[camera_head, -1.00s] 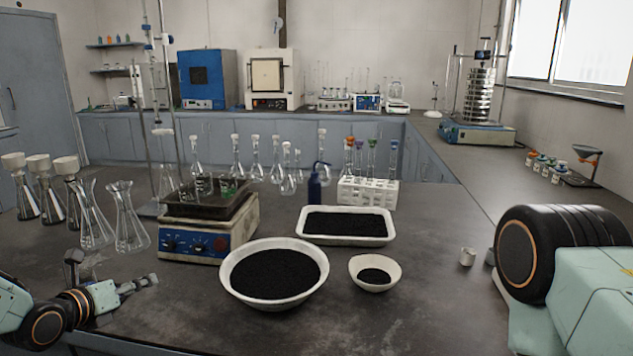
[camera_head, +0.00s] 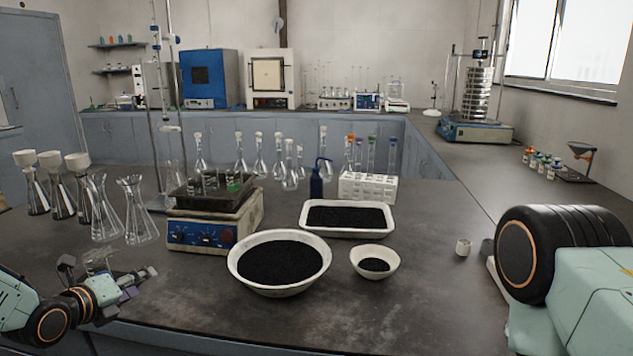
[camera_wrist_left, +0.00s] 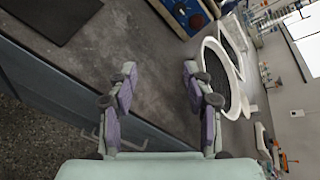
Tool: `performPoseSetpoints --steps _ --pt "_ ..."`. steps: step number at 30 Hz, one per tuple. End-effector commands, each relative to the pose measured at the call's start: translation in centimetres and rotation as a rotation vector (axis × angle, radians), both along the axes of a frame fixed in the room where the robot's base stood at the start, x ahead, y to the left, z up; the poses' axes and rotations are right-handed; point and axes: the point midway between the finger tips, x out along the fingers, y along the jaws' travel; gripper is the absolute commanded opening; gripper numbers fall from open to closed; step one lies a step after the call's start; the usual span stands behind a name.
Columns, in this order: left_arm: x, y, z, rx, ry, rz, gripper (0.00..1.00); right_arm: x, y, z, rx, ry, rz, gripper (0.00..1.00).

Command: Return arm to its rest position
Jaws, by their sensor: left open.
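My left gripper (camera_head: 138,285) is at the lower left in the head view, over the near edge of the dark bench. In the left wrist view its two fingers (camera_wrist_left: 158,85) stand apart with nothing between them, so it is open and empty. The hotplate (camera_head: 212,222) with its blue front is beyond it, to the right. A large white bowl of black grains (camera_head: 279,263) is further right, apart from the gripper. My right arm shows at the right edge, but I cannot make out its gripper.
Several glass flasks (camera_head: 137,212) stand behind the left gripper. A small bowl (camera_head: 375,261), a white tray (camera_head: 304,222) and a tube rack (camera_head: 367,188) are mid-bench. The front middle bench is clear.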

Motion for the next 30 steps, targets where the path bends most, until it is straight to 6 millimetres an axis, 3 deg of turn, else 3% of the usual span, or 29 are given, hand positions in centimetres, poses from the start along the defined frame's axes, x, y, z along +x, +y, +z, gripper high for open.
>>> performPoseSetpoints --steps 9,17,23,26,30 --pt "-2.1 -1.4 -1.8 -0.561 0.150 0.288 0.50 0.0 0.0 0.0 0.000 0.000 0.000 0.40" --pt "-6.3 -5.1 -6.1 -1.088 0.362 0.632 0.50 0.0 0.0 0.0 0.000 0.000 0.000 0.40" --pt "-11.6 -8.4 -10.6 -1.423 0.528 0.979 0.50 0.0 0.0 -0.1 0.000 0.000 0.000 0.40" --pt "-15.2 -10.1 -13.1 -1.557 0.596 1.190 0.50 0.0 0.0 -0.1 0.000 0.000 0.000 0.40" --pt "-21.8 -12.3 -16.6 -1.683 0.655 1.540 0.50 0.0 0.0 -0.1 0.000 0.000 0.000 0.40"
